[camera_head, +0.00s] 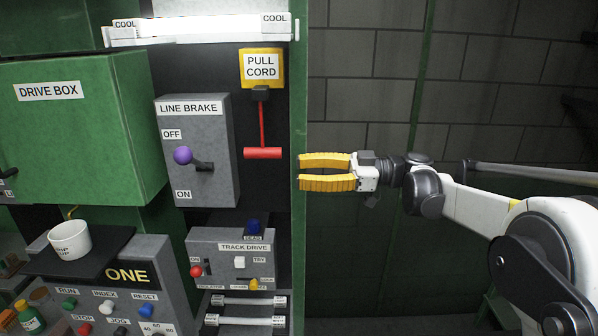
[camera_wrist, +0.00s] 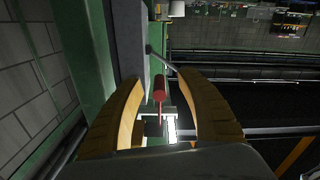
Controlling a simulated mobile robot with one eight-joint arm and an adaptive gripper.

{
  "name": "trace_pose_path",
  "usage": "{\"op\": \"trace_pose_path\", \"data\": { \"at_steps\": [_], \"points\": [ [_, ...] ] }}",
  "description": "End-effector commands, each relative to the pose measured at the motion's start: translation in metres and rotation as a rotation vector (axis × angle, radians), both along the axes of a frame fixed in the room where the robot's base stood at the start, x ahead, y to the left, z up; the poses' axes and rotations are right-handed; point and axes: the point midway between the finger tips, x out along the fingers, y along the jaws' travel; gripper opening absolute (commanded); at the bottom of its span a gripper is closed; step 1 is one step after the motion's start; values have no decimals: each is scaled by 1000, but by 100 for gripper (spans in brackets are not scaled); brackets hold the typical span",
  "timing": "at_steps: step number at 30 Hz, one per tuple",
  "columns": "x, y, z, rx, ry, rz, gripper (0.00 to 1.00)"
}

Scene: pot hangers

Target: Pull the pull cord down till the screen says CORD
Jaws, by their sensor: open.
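The pull cord handle (camera_head: 262,153) is a red crossbar on a thin red cord. It hangs under a yellow box labelled PULL CORD (camera_head: 261,68) on the dark panel. My gripper (camera_head: 303,172) has yellow fingers, points left and is open and empty. In the head view it is just right of the handle and slightly lower, overlapping the green post. In the wrist view the red handle (camera_wrist: 159,89) shows between the spread fingers (camera_wrist: 160,85). I cannot tell its exact depth from the fingertips. No screen reading CORD is legible.
A green post (camera_head: 298,120) edges the panel beside my gripper. The line brake box (camera_head: 197,125) with a purple-knobbed lever stands left of the cord. The track drive box (camera_head: 231,253) is below. A white COOL bar (camera_head: 200,28) is above.

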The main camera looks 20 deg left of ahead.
Motion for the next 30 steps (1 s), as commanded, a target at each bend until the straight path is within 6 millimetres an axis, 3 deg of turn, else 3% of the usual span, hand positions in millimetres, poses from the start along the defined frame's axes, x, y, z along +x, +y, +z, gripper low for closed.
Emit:
{"op": "trace_pose_path", "data": {
  "at_steps": [7,11,14,20,30],
  "points": [
    [-2,-1,-3,-15,10,-7,45],
    [-11,-12,-27,-120,78,-62,45],
    [-25,-31,-63,-271,182,-159,45],
    [-67,-95,-154,-577,419,-457,45],
    [-156,-238,-326,-853,720,-1109,45]
  ]
}}
